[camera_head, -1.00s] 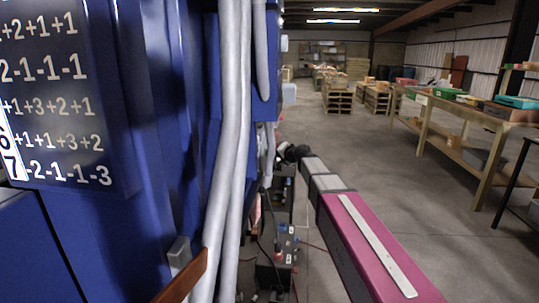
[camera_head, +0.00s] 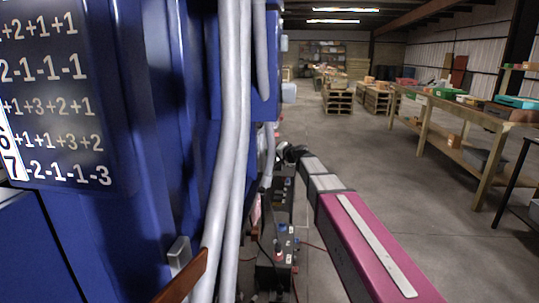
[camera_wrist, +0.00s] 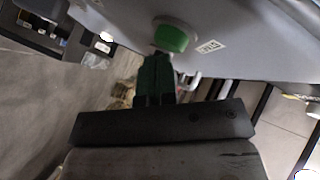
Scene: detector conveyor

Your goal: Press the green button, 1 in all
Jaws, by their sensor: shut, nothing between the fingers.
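The green button (camera_wrist: 171,38) shows in the wrist view, a round green cap in a pale collar on a grey panel (camera_wrist: 235,50). My gripper (camera_wrist: 155,62) is shut and empty, with its dark green fingers together and pointing at the button. The fingertips are just below the button in the picture; I cannot tell whether they touch it. In the head view neither the button nor my gripper can be made out.
A blue cabinet (camera_head: 110,235) with grey pipes (camera_head: 233,130) stands close on the left. Black boxes with cables (camera_head: 277,250) are on the floor by my arm. Wooden tables (camera_head: 425,125) stand at the right, pallets (camera_head: 338,100) farther back. The floor between is clear.

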